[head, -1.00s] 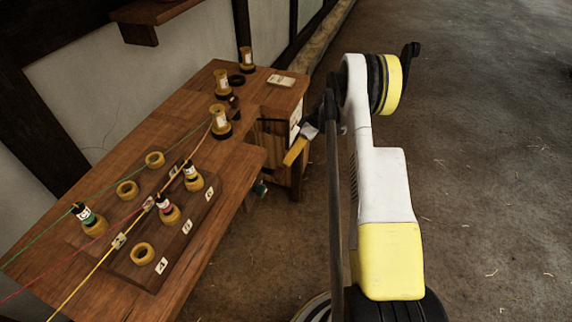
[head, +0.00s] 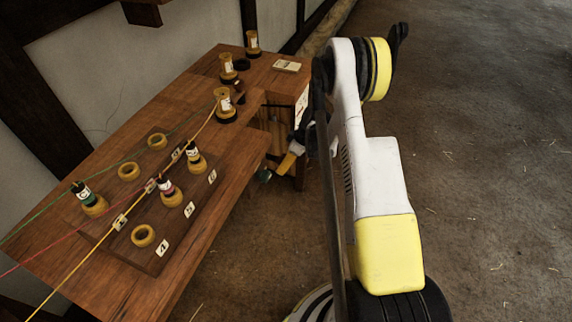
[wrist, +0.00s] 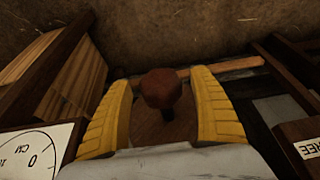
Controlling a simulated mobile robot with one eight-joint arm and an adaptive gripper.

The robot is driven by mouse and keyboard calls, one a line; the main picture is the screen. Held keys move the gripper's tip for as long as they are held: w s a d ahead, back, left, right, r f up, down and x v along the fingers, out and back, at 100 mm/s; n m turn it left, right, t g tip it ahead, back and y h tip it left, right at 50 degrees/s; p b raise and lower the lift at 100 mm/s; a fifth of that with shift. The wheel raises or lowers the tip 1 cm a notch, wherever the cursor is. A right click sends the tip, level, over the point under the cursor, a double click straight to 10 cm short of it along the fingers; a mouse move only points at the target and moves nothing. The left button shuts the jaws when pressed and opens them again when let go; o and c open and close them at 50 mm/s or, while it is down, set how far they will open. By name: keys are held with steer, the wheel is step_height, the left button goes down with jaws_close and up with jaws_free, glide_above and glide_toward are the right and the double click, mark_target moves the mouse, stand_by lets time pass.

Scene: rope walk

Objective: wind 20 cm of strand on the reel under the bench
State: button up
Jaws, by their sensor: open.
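In the wrist view my gripper (wrist: 162,112) is open, its two yellow fingers on either side of a dark reddish-brown knob (wrist: 161,88). The knob stands on a brown wooden piece (wrist: 165,127); I cannot tell whether a finger touches it. A white dial (wrist: 38,152) marked "0" and "CM" is at the lower left. In the head view my gripper (head: 288,163) is low at the bench's right end, largely hidden by my arm. The wooden bench (head: 150,105) carries spools and taut strands. The reel's winding is not clearly visible.
In the wrist view a label reading "REE" (wrist: 308,148), partly cut off, is on a dark wooden part at right. Wooden frame pieces flank the gripper. In the head view a board (head: 150,255) with spools and rings lies on the bench. The floor at right is clear.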

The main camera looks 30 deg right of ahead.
steer(key=shift+f, duration=0.1)
steer(key=c, duration=1.2)
steer(key=shift+g+y, duration=0.6)
steer(key=o, duration=1.2)
steer(key=v, duration=1.2)
